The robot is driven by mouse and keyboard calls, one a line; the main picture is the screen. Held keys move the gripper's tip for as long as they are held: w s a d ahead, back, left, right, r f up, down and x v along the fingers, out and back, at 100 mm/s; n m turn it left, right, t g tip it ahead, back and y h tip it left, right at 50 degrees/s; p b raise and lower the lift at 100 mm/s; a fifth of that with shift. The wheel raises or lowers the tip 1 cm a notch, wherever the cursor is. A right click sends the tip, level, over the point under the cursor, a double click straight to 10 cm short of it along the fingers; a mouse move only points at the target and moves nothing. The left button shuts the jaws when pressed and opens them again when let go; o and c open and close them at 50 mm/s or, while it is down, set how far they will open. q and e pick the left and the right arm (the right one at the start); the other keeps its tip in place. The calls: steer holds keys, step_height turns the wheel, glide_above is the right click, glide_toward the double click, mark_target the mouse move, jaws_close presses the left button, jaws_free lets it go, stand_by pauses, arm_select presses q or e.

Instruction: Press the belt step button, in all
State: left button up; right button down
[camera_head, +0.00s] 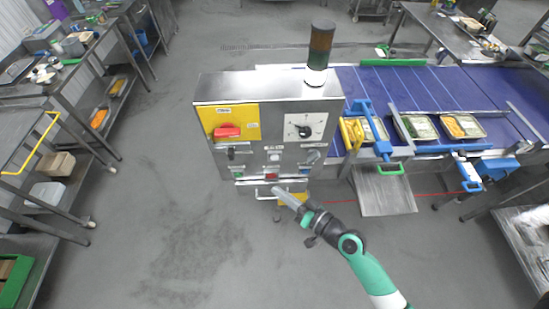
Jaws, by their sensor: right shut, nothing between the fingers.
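A metal control cabinet (207,147) stands in the middle. It carries a red switch on a yellow plate (247,115), a round dial (304,127) and a row of small buttons low on its front. I cannot tell which one is the belt step button. A red button (271,177) sits near the bottom of the panel, with a green one (237,171) to its left. My right gripper (277,192) is shut and empty, with its tips just below the red button in the picture. I cannot tell whether they touch the cabinet. My left gripper is out of view.
A blue conveyor belt (387,83) runs right of the cabinet, with several food trays (417,127) and a blue guide frame (378,145) at its near side. A dark signal lamp (320,45) tops the cabinet. Metal benches line the left. The floor (150,200) left of the cabinet is clear.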

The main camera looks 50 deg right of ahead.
mark_target(274, 156)
steer(key=w+d+b, duration=0.2)
steer(key=w+d, duration=0.3)
steer(key=w, duration=0.1)
steer(key=shift+d, duration=0.35)
steer(key=shift+w, duration=0.1)
stand_by(1.7)
steer(key=shift+w+d+b, duration=0.25)
steer(key=shift+d+b, duration=0.05)
steer(key=shift+b, duration=0.05)
